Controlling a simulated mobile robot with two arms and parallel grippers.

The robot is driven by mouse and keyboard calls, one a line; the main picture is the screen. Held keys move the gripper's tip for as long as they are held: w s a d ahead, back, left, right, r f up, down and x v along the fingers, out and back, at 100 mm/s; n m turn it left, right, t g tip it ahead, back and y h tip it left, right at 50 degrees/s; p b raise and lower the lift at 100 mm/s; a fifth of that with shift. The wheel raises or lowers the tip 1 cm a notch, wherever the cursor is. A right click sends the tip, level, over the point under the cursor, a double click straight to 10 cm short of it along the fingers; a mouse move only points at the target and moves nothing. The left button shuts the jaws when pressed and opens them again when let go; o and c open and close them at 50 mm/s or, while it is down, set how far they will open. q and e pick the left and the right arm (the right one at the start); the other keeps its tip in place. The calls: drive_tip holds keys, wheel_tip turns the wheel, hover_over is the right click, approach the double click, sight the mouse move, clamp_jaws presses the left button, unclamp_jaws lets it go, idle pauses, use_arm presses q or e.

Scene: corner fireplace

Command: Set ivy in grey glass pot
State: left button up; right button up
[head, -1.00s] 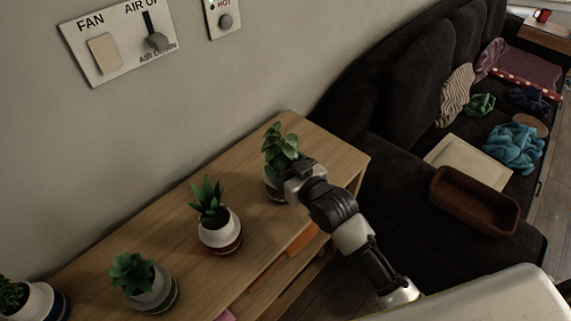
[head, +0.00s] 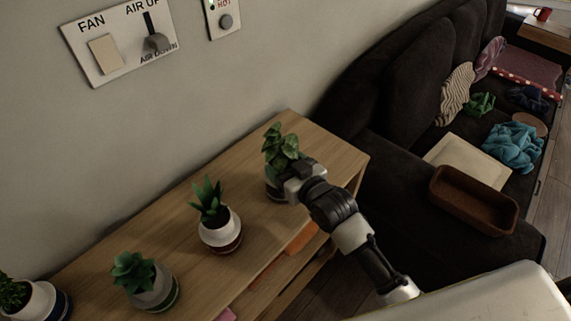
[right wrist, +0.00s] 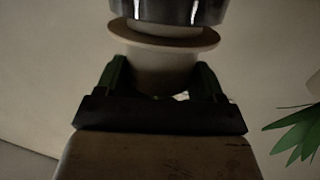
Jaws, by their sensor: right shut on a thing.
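The broad-leaved plant, which I take to be the ivy (head: 281,146), stands upright at the far right end of the wooden sideboard. My right gripper (head: 296,180) is at its front right side and partly covers the pot. In the right wrist view, which looks upside down, my right gripper (right wrist: 163,82) is shut on the plant's pale inner pot (right wrist: 160,66), just beside its flange. The shiny grey glass pot (right wrist: 170,10) is on the flange's far side, lined up with it. A thin pale strip shows between flange and glass. How deep the inner pot sits is hidden.
A spiky plant (head: 209,203) in a white and dark red pot stands left of the ivy, with a rosette plant (head: 133,271) and another plant (head: 13,292) further left. The sideboard (head: 340,151) is bare behind the ivy. A dark sofa (head: 376,88) adjoins its right side.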

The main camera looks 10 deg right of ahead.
drive_tip(key=shift+f+b, duration=0.3)
drive_tip(key=shift+f, duration=0.25)
idle(0.4)
drive_tip(key=o, duration=0.8)
drive_tip(key=v, duration=1.1)
drive_tip(key=shift+b, duration=0.45)
drive_tip(key=shift+f, duration=0.2)
